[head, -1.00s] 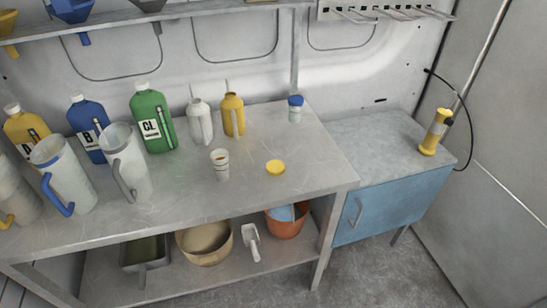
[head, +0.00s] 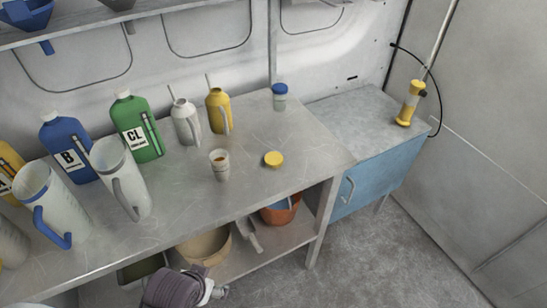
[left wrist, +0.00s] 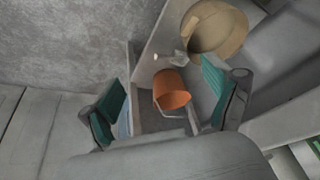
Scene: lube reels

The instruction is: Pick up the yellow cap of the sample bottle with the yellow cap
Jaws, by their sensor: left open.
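The yellow cap (head: 273,159) lies flat on the grey workbench (head: 262,195), apart from any bottle. To its left stands an open, clear sample bottle (head: 220,165) with something brownish inside. My left gripper (left wrist: 164,90) shows in the left wrist view with its two teal-padded fingers spread and nothing between them. In that view it faces the lower shelf area, and the yellow cap is not visible there. In the head view the gripper's fingers cannot be made out. My right gripper is in neither view.
A blue-capped sample bottle (head: 280,97) stands at the back. White (head: 185,122) and yellow (head: 218,111) oil cans, jugs (head: 120,177) and a green bottle (head: 137,128) stand left. An orange bucket (left wrist: 171,89) is on the lower shelf. The bench around the cap is clear.

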